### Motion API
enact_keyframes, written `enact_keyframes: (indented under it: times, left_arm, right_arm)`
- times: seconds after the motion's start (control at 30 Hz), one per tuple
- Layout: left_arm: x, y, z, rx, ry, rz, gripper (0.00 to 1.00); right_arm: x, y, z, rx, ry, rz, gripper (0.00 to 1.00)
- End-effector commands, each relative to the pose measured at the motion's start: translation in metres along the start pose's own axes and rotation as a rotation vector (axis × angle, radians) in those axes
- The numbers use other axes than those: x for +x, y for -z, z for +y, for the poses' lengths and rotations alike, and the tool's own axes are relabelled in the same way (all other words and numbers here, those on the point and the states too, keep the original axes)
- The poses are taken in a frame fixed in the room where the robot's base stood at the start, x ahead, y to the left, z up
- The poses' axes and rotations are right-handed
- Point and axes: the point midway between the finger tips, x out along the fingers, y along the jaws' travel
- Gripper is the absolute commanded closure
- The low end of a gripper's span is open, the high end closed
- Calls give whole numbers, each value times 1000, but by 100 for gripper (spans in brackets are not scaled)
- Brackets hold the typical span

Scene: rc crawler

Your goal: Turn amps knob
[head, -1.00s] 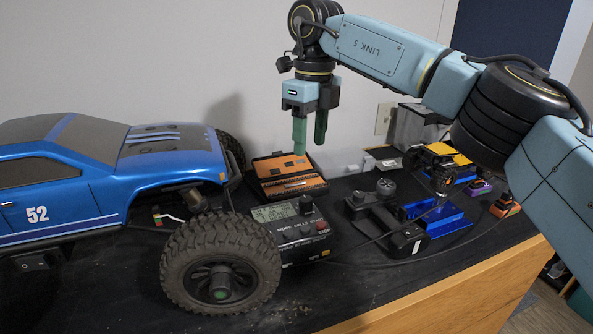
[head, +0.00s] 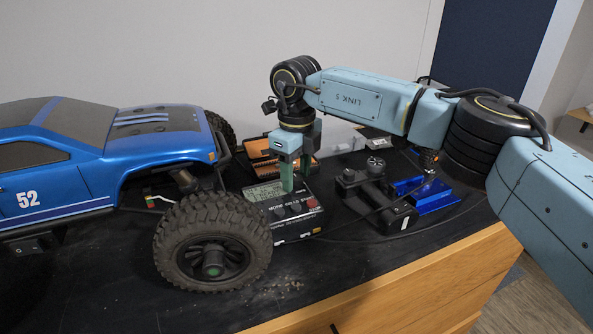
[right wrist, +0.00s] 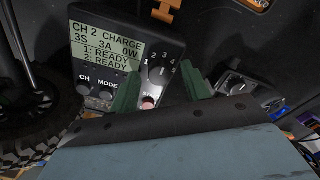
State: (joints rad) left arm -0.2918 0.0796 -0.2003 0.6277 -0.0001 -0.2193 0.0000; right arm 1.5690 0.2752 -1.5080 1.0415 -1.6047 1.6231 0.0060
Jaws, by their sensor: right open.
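The charger (head: 290,228) is a black box on the bench beside the truck's front wheel. In the right wrist view its screen (right wrist: 105,45) reads CH 2 CHARGE, 3S 3A 0W, with both channels READY. The amps knob (right wrist: 159,76) is a black dial with numbers 1 to 4 around it; a red button (right wrist: 148,102) sits below it. My right gripper (head: 296,185) points down over the charger, its green fingers open. In the right wrist view the fingers (right wrist: 163,85) stand either side of the knob, with gaps visible. My left gripper is not in view.
A blue truck (head: 150,150) with a big tyre (head: 213,245) stands close left of the charger. An orange-lined case (head: 262,152) lies behind it. A black controller (head: 375,195) and a blue metal part (head: 432,194) are to the right. A cable runs across the bench.

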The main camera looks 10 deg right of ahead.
Motion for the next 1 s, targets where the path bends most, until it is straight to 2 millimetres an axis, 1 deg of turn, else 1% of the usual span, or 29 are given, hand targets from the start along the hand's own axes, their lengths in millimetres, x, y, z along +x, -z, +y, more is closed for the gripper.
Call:
enact_keyframes:
  times: [0.23,0.27,0.6,0.83,1.0]
  left_arm:
    - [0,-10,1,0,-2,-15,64]
    - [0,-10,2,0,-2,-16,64]
    - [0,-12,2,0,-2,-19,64]
    - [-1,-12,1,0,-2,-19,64]
    - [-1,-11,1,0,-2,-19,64]
  right_arm:
    - [1,0,0,0,0,0,53]
    - [1,0,0,0,0,0,54]
    - [1,0,0,0,0,0,97]
    - [1,0,0,-20,0,0,98]
    - [1,0,0,-84,0,0,98]
